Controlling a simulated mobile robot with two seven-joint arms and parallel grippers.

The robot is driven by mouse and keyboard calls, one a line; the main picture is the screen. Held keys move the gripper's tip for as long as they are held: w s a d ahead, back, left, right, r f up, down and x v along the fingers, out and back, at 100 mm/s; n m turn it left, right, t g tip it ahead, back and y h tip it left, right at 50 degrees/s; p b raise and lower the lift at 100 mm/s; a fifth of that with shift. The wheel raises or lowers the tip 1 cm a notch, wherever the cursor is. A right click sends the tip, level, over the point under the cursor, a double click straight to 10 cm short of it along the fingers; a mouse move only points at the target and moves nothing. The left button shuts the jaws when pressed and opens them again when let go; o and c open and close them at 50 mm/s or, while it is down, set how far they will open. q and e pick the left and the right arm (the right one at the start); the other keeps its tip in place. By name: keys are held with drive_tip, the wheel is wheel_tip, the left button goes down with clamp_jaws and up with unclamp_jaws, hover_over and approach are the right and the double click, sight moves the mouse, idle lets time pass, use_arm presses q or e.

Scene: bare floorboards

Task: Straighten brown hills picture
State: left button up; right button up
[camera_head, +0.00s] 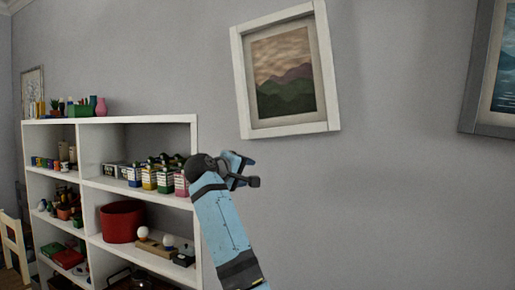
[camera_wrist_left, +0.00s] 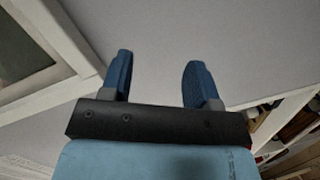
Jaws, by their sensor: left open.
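The brown hills picture (camera_head: 282,72) hangs on the grey wall in a white frame. It is tilted, with its right side higher than its left. My left gripper (camera_head: 248,170) is below the picture's lower left corner, apart from the frame in the head view. In the left wrist view my left gripper (camera_wrist_left: 158,80) has its two blue fingers spread with nothing between them. A white frame corner (camera_wrist_left: 60,65) lies to the left of the fingers there, not between them. My right gripper is in neither view.
A white shelf unit (camera_head: 140,120) with small boxes, pots and a red pot (camera_head: 121,221) stands at the left, close to my left arm. A grey-framed picture (camera_head: 487,125) hangs at the right edge. The wall between the pictures is clear.

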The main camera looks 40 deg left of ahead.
sight(261, 134)
use_arm(q)
drive_tip(key=s+a+r+n+t+h+b, duration=0.2)
drive_tip(key=s+r+t+h+b, duration=0.15)
drive_tip(key=s+r, duration=0.5)
drive_tip(key=shift+g+h, duration=0.45)
drive_tip(key=w, duration=0.4)
drive_tip(key=w+d+r+p, duration=0.1)
drive_tip(key=w, duration=0.4)
drive_tip(key=w+r+p, duration=0.1)
drive_tip(key=w, duration=0.3)
drive_tip(key=shift+w+d, duration=0.15)
drive_tip(key=shift+d, duration=0.1)
drive_tip(key=shift+w+f, duration=0.1)
drive_tip(key=shift+w, duration=0.65)
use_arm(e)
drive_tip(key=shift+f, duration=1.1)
use_arm(q)
drive_tip(key=shift+c, duration=0.4)
